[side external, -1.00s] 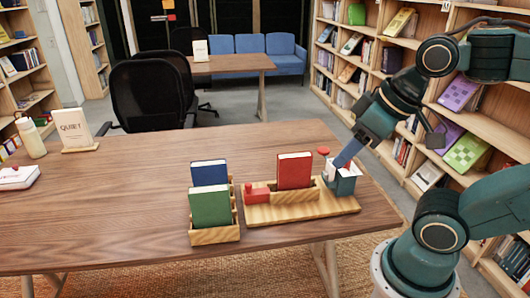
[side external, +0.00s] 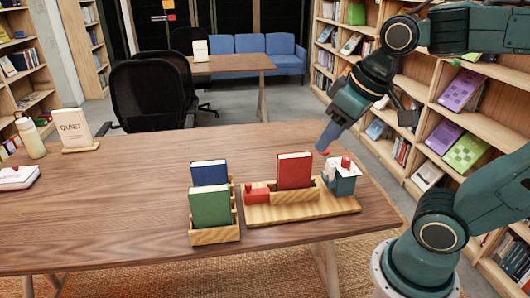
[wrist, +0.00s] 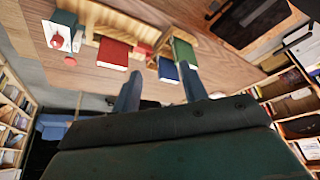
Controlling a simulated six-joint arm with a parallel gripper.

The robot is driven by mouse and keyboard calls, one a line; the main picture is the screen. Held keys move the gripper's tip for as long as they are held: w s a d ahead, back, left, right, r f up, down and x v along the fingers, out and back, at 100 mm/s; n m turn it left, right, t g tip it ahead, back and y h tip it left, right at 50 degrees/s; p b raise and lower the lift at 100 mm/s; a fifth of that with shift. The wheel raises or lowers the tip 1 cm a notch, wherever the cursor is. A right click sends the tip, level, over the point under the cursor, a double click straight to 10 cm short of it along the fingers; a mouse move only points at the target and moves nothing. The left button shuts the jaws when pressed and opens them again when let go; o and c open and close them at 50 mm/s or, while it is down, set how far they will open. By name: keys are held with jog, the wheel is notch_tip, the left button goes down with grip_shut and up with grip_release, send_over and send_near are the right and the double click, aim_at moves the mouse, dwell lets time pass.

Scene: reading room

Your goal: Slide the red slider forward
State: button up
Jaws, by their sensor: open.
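A wooden board (side external: 300,213) lies on the table. At its left end sits a low red block with a small knob (side external: 258,192); part of it shows in the wrist view (wrist: 145,48). At its right end stands a teal box (side external: 343,187) with a white top, carrying a small red piece (side external: 346,162). I cannot tell which red piece is the slider. My gripper (side external: 325,146) is open and empty, above and behind the box. In the wrist view its fingers (wrist: 160,82) are apart with nothing between them.
A red book (side external: 294,171) stands in a slot on the board. Left of it, blue (side external: 209,173) and green (side external: 210,207) books stand in a wooden holder (side external: 215,236). A QUIET sign (side external: 74,128) and bottle (side external: 31,138) stand far left. The table's middle left is clear.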

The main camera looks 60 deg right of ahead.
jog(key=w+d+g, duration=0.1)
jog(key=w, duration=0.6)
jog(key=m+g, duration=0.3)
jog(key=g, duration=0.1)
send_over(248, 184)
notch_tip(248, 184, down, 16)
jog(key=f, duration=0.1)
jog(key=shift+a+r, duration=0.25)
jog(key=shift+f, duration=0.15)
jog(key=f, duration=1.3)
jog(key=shift+s+d+f, duration=0.1)
jog(key=shift+d+f, duration=0.1)
jog(key=shift+f, duration=0.05)
grip_shut()
